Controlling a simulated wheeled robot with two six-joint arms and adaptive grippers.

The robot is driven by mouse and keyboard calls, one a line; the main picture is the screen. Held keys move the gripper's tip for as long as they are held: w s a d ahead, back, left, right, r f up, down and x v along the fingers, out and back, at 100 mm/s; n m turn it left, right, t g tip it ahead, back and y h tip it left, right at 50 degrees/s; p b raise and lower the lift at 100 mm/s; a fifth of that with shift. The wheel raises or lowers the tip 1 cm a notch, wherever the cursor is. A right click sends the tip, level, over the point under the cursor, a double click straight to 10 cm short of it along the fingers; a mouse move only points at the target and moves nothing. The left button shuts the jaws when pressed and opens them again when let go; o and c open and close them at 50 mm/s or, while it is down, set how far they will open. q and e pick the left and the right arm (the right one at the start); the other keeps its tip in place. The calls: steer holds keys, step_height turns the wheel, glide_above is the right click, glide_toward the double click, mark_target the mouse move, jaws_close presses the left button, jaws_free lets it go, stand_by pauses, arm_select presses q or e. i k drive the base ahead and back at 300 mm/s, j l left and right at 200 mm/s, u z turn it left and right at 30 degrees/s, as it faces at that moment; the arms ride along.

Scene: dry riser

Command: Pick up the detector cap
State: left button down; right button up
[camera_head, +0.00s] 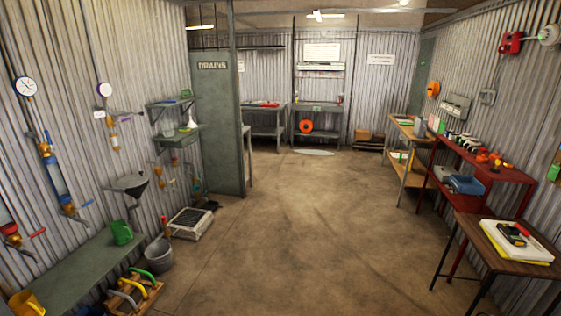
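I cannot tell for certain which item is the detector cap. Several small red and orange items (495,160) stand on the red bench at the right. Neither of my grippers shows in this view.
The red bench (487,172) and a brown-topped table (482,236) with a white tray line the right side. A grey bench (66,272), grey bucket (159,256) and wooden crate (133,297) are at the left. The middle floor (300,225) is clear.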

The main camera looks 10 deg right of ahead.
mark_target(482, 159)
steer(key=i+j, duration=0.15)
steer(key=i, duration=0.6)
steer(key=i+j+z, duration=0.1)
steer(key=i, duration=0.65)
steer(key=i+l+z, duration=0.3)
steer(key=i, duration=0.2)
steer(key=i+z, duration=0.25)
steer(key=i, duration=0.25)
steer(key=i+z, duration=0.3)
steer(key=i, duration=0.2)
steer(key=i+z, duration=0.25)
steer(key=i, duration=0.25)
steer(key=i+j+z, duration=0.3)
steer(key=i, duration=0.2)
steer(key=i+j+z, duration=0.25)
steer(key=i, duration=0.2)
